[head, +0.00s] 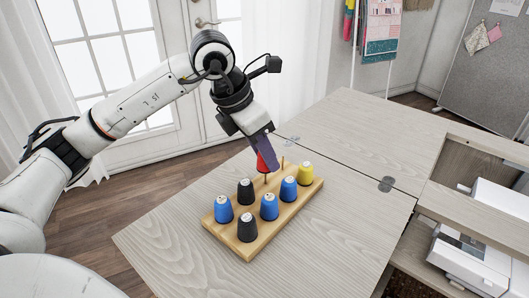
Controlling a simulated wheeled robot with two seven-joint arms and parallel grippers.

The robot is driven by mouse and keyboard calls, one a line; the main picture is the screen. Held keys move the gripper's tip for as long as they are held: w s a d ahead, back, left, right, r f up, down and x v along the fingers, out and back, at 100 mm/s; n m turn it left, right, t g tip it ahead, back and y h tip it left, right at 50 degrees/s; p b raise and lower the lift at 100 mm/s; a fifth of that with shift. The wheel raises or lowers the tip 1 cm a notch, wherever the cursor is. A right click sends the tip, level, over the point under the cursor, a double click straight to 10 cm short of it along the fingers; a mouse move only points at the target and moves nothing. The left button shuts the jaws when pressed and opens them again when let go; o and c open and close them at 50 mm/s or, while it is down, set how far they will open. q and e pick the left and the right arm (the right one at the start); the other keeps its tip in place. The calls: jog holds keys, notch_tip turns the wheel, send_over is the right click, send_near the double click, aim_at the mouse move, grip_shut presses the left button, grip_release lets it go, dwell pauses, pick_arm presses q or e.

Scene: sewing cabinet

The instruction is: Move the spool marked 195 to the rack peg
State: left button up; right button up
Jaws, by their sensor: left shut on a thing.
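My left gripper (267,152) is shut on a red spool (262,163) over the back left part of the wooden rack (235,254). The red spool is partly hidden by the fingers, and its marking cannot be read. A short peg (265,178) shows just below the red spool; whether the spool is on it or above it I cannot tell. Another bare peg (282,163) stands to the right, near the yellow spool. My right gripper is not in view.
The rack also holds a yellow spool (305,174), a black spool (246,192), another black spool (247,229) and several blue spools (269,208). The pale wooden tabletop (345,215) is clear around it. Open shelves with white boxes (472,262) are at right.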

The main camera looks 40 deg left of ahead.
pick_arm(q)
jog(key=shift+f+b, duration=0.65)
jog(key=shift+f, duration=0.25)
jog(key=shift+f+b, duration=0.35)
jog(key=shift+f, duration=0.1)
jog(key=o, duration=1.1)
